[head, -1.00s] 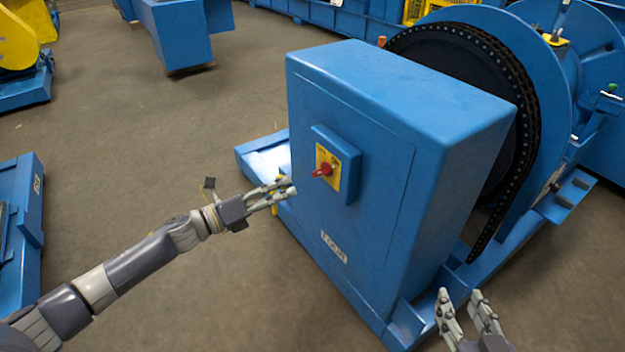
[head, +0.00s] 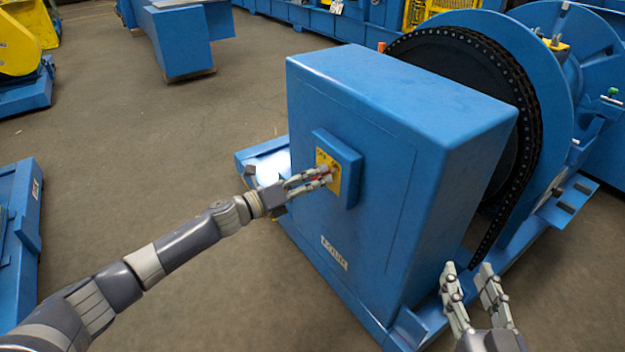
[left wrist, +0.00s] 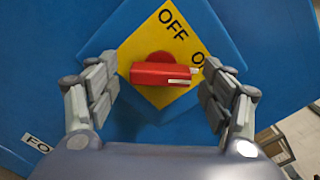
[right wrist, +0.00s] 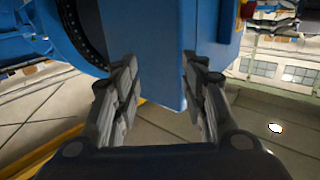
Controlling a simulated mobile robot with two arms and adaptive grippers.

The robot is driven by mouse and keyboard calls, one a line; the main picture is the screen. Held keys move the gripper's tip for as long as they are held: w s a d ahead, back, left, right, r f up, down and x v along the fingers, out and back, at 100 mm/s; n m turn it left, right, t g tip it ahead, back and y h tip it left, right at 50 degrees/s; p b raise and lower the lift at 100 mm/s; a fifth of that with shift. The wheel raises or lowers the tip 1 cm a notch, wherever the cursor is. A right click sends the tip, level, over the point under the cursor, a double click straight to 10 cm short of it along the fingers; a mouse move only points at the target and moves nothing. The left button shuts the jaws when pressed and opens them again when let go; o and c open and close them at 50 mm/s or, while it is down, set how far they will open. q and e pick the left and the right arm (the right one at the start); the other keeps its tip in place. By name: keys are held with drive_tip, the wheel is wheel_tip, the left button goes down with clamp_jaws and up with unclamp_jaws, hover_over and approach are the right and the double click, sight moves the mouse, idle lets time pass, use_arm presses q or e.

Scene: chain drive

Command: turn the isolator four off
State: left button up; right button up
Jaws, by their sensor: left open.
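The isolator is a red rotary handle on a yellow plate (left wrist: 140,50) marked OFF, on a blue box on the cabinet (head: 400,190). In the left wrist view the red handle (left wrist: 160,74) lies across the picture, its white mark pointing right, towards a partly hidden "O" label. My left gripper (head: 326,177) is at the handle in the head view, its fingers covering most of it. In the left wrist view it is open, with one finger on each side of the handle. My right gripper (head: 470,268) is open and empty beside the cabinet's lower right edge.
A label plate (head: 334,253), apparently reading FOUR, is on the cabinet front below the isolator. A large chain wheel (head: 455,65) stands behind the cabinet. Open floor (head: 140,150) lies to the left, with another blue machine (head: 22,240) at the left edge.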

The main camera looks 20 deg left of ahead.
use_arm(q)
drive_tip(key=c, duration=1.1)
drive_tip(key=shift+o, duration=0.2)
